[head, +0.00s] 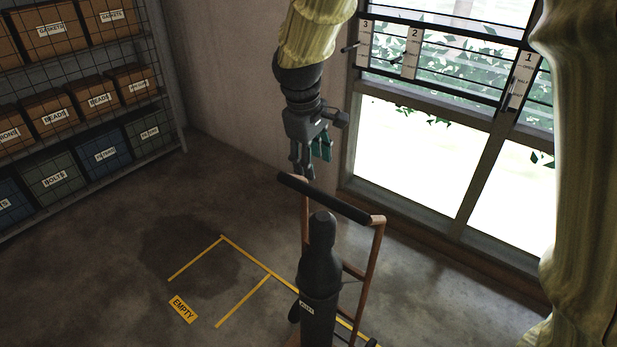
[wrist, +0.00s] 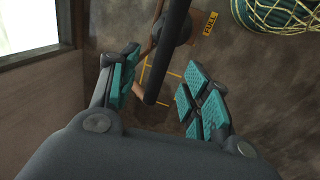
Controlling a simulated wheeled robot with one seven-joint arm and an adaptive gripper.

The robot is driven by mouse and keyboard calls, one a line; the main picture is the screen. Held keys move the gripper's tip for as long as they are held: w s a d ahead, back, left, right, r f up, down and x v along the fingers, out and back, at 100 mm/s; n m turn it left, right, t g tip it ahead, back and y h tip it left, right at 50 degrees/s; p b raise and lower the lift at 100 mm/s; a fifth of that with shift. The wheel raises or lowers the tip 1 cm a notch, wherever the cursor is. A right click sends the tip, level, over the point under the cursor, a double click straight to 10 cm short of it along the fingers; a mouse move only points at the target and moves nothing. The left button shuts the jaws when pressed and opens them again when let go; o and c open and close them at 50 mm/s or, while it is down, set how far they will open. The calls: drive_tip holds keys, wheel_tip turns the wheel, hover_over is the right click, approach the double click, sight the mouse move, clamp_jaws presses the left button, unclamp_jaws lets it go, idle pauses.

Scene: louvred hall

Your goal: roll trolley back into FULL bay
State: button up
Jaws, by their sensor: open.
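The trolley has an orange-brown frame (head: 373,262) and a dark handle bar (head: 325,199). My gripper (head: 310,168) is open, pointing down at the bar's left end. In the wrist view the handle bar (wrist: 170,50) appears between the spread teal-padded fingers (wrist: 160,98); I cannot tell whether they touch it. The FULL label (wrist: 209,23) lies on the floor in the wrist view, near yellow bay lines (wrist: 160,74). The trolley's foot is cut off in the head view.
A shelf rack (head: 168,156) with labelled bins stands at the left. A louvred window (head: 430,150) fills the wall at right. A teal bundle in yellow netting (wrist: 275,14) shows at the top of the wrist view. The floor (head: 90,260) at left is clear.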

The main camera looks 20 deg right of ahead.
sight(317, 191)
drive_tip(key=f, duration=0.2)
drive_tip(key=f+p, duration=0.1)
drive_tip(key=f, duration=0.2)
drive_tip(key=f+p, duration=0.1)
drive_tip(key=f, duration=0.1)
drive_tip(key=shift+w+d+f, duration=0.2)
drive_tip(key=shift+d, duration=0.2)
drive_tip(key=shift+s+d+f+p, duration=0.15)
drive_tip(key=shift+s+f+p, duration=0.2)
drive_tip(key=shift+s+f, duration=0.1)
drive_tip(key=shift+w+f, duration=0.4)
drive_tip(key=shift+f, duration=0.45)
drive_tip(key=shift+s+d+r, duration=0.1)
drive_tip(key=shift+s+r, duration=0.05)
drive_tip(key=shift+s, duration=0.1)
drive_tip(key=shift+w, duration=0.15)
clamp_jaws()
